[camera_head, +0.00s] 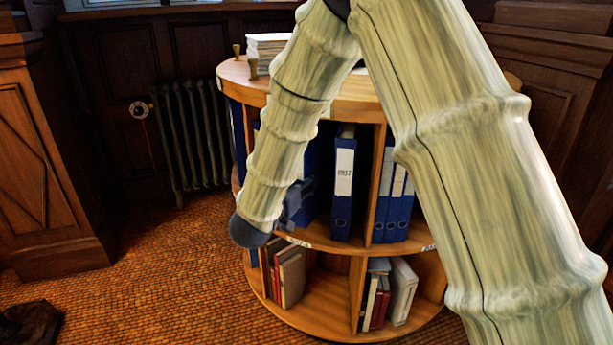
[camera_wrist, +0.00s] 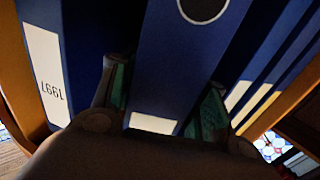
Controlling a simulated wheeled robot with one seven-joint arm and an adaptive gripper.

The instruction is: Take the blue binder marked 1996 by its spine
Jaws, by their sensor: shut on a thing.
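My gripper (camera_wrist: 165,100) is shut on a blue binder (camera_wrist: 185,65), one finger on each side of its spine. The spine shows a round finger hole and the end of a white label; the rest of the label is hidden by my gripper, so its year cannot be read. A blue binder marked 1997 (camera_wrist: 50,75) stands beside it, apart from the fingers. In the head view my gripper (camera_head: 300,203) is at the middle shelf, partly hidden by my arm, just left of the 1997 binder (camera_head: 343,185).
The round wooden bookcase (camera_head: 362,108) has upright dividers (camera_head: 379,185) close to the binders. More blue binders (camera_head: 397,205) stand to the right. Books (camera_head: 290,277) fill parts of the lower shelf. Papers (camera_head: 266,48) lie on top. A radiator (camera_head: 190,135) stands behind; the floor at left is mostly clear.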

